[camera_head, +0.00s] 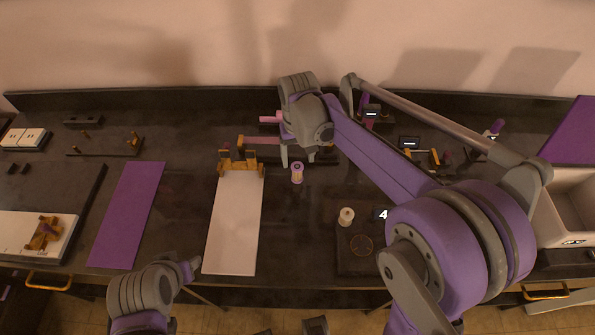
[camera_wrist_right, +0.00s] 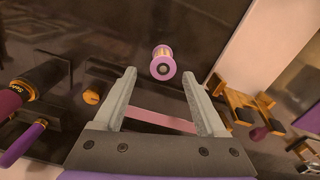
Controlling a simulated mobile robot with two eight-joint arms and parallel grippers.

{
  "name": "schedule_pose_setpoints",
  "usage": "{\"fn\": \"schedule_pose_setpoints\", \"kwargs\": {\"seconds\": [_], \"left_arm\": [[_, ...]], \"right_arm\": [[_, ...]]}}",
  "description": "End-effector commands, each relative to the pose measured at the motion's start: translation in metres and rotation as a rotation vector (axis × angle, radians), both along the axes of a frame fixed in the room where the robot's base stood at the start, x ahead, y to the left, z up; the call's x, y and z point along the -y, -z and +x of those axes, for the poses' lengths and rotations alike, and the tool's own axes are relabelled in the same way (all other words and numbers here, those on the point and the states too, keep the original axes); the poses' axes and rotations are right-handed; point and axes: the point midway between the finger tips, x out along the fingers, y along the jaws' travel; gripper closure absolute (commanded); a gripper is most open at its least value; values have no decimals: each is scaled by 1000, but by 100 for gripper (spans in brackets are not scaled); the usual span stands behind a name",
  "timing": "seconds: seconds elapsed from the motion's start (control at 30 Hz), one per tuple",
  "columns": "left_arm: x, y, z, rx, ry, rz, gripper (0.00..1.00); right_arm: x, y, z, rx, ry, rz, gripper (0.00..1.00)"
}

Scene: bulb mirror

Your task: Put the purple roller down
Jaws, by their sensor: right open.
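The purple roller (camera_head: 297,172), a small spool with purple ends and a pale middle, stands on the dark worktop just right of the white sheet's top end. In the right wrist view the roller (camera_wrist_right: 163,65) appears just beyond the fingertips, with dark worktop around it. My right gripper (camera_head: 297,156) is open and close behind the roller; its spread fingers also show in the wrist view (camera_wrist_right: 160,78), with nothing held between them. My left arm's end (camera_head: 188,270) is low at the left front; its jaw state cannot be made out.
A white sheet (camera_head: 234,225) with an orange-brown clamp (camera_head: 240,160) and a purple mat (camera_head: 127,215) lie left. A cream spool (camera_head: 346,214) stands on a dark board (camera_head: 355,262). A pale bin (camera_head: 575,205) is right. Worktop between the sheet and dark board is clear.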

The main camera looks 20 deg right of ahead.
Motion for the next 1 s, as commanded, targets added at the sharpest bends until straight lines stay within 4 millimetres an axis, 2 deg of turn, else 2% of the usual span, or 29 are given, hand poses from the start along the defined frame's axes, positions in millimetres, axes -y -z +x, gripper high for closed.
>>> {"fn": "schedule_pose_setpoints", "kwargs": {"seconds": [0.17,0.43,0.73,0.77,1.0], "left_arm": [[0,0,0,0,0,0,50],[0,-1,0,1,0,0,50],[0,-1,0,1,0,0,50],[0,-1,0,1,0,0,50],[0,-1,0,1,0,0,50]], "right_arm": [[-1,13,-1,1,0,1,26],[-5,52,-4,1,1,1,26],[-5,58,-5,2,1,1,26],[-5,58,-5,2,1,1,28],[-5,58,-5,2,2,1,71]]}}
